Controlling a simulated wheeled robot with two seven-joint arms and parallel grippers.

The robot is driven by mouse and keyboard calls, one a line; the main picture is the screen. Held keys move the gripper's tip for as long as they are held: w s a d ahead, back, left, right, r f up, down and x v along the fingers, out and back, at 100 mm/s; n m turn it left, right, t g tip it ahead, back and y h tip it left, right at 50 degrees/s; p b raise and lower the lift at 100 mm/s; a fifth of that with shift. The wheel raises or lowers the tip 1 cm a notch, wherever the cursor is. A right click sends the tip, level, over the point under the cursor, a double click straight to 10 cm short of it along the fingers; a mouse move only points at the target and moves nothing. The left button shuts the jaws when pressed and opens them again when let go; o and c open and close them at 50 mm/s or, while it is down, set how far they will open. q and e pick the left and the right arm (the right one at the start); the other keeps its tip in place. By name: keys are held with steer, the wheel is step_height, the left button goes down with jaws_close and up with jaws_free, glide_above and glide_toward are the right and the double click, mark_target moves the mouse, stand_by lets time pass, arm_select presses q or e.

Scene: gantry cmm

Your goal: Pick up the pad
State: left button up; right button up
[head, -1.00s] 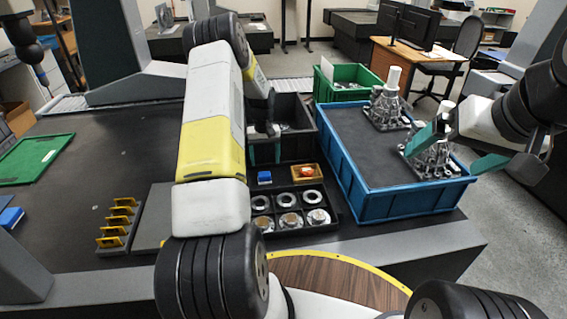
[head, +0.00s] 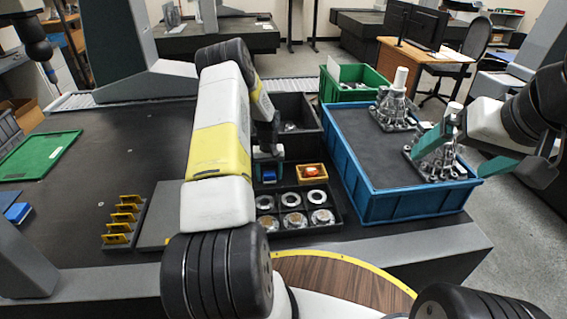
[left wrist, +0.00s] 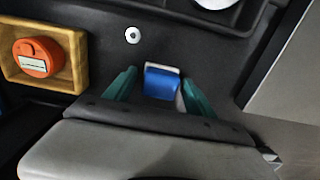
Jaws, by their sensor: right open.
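The pad, seen as a small blue block with a pale edge (head: 269,175), stands on the dark table just behind the tray of metal rings. In the left wrist view the blue pad (left wrist: 161,83) lies between the teal fingers of my left gripper (left wrist: 159,80). The fingers are open on both sides of it, with a gap on the left; whether the right finger touches is unclear. In the head view my left gripper (head: 268,160) is at the pad and partly hides it. My right gripper (head: 466,153) is open and empty, near a metal casting (head: 436,160).
A wooden box with an orange round item (head: 312,173) stands right of the pad. The black ring tray (head: 335,225) is in front, a dark bin (head: 318,143) behind. A blue crate (head: 395,205) with castings stands right. Yellow clips (head: 122,217) stand in a rack at left.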

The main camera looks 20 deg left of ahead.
mark_target(269, 173)
arm_select(q)
jaws_close()
step_height(269, 173, up, 10)
stand_by(0.5)
